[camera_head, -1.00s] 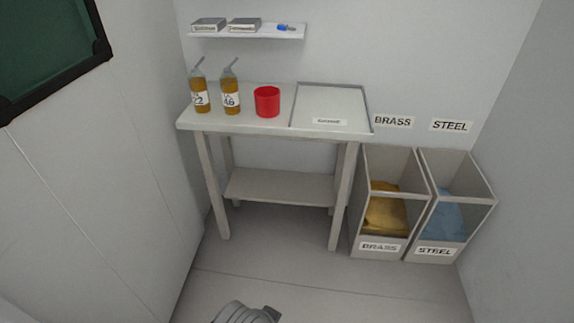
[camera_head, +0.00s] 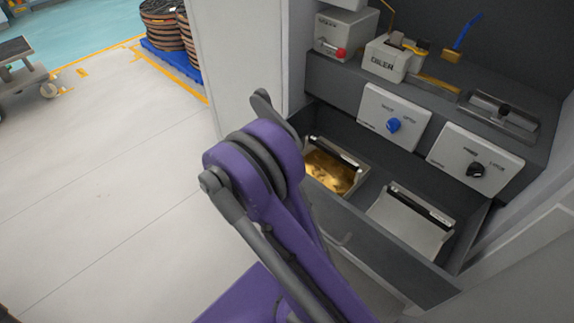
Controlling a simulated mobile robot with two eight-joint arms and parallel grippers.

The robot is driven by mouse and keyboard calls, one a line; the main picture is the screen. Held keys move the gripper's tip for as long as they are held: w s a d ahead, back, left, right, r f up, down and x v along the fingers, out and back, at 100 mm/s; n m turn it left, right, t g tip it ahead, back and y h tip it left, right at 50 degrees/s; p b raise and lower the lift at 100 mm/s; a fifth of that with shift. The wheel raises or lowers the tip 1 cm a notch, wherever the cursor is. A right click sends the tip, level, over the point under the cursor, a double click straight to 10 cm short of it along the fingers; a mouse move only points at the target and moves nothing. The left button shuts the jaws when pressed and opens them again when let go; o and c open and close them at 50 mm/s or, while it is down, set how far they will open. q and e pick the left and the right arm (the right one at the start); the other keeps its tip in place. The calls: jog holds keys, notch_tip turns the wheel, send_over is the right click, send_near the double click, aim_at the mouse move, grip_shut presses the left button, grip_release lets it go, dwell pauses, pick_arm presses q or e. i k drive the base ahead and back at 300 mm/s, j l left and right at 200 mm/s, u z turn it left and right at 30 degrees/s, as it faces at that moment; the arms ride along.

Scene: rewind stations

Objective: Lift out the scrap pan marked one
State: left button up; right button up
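Two scrap pans sit side by side in an open dark drawer (camera_head: 345,232) at the right. The left pan (camera_head: 355,181) holds gold-coloured scrap (camera_head: 328,172). The right pan (camera_head: 408,226) is grey and looks empty. Each has a dark bar along its far edge. I cannot read any mark on them, so I cannot tell which is marked one. A purple and grey arm of mine rises from the bottom and covers part of the drawer's left end. I see no gripper fingers of either arm.
Above the drawer are two white panels, with a blue knob (camera_head: 393,125) and a black knob (camera_head: 475,170). Spools on a blue pallet (camera_head: 175,58) and a cart (camera_head: 25,75) stand far left. The left floor is clear.

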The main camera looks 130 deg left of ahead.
aim_at(341, 171)
jog(key=u, duration=4.05)
jog(key=i+j, duration=0.1)
jog(key=j, duration=0.25)
jog(key=i+j, duration=0.15)
jog(key=j, duration=0.15)
jog(key=i+j, duration=0.1)
jog(key=j, duration=0.25)
